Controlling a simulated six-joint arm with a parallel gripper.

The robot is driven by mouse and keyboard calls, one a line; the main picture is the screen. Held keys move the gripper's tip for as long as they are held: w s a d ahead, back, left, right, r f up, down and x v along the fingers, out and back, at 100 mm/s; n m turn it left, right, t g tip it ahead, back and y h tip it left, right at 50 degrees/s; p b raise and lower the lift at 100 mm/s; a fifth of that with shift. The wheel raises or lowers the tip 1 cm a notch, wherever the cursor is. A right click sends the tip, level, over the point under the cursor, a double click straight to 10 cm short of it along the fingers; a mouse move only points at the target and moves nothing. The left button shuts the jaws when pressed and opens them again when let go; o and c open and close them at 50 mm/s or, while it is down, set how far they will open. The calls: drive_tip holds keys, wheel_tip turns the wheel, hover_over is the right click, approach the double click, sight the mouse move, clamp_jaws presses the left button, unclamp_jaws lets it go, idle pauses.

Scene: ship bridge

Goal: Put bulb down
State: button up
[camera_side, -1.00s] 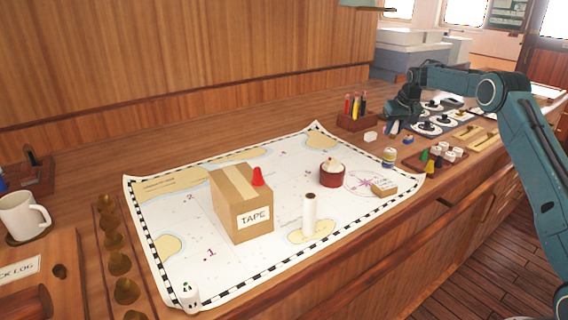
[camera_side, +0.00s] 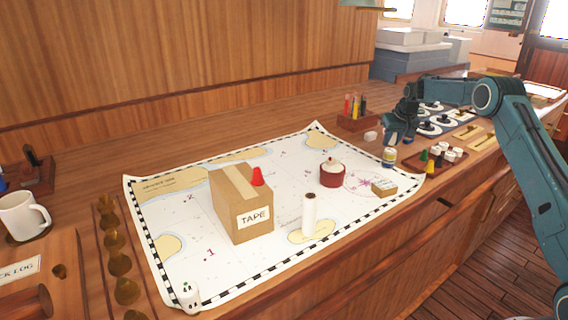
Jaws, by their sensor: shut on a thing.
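My gripper (camera_side: 398,138) is at the right of the worktop, low above the wood just past the chart's right edge. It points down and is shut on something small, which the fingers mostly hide. I cannot make out the bulb's shape there, and no loose bulb shows clearly elsewhere.
The chart (camera_side: 200,262) carries a cardboard tape box (camera_side: 228,205), a red cone (camera_side: 257,176), a white cylinder (camera_side: 309,217), a red cup (camera_side: 332,176) and a small box (camera_side: 384,188). A pen rack (camera_side: 356,120) and a tray of pieces (camera_side: 447,163) flank the gripper.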

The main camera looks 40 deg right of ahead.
drive_tip(key=o, duration=1)
drive_tip(key=shift+c, duration=0.2)
drive_tip(key=shift+r, duration=0.1)
drive_tip(key=v, duration=1.2)
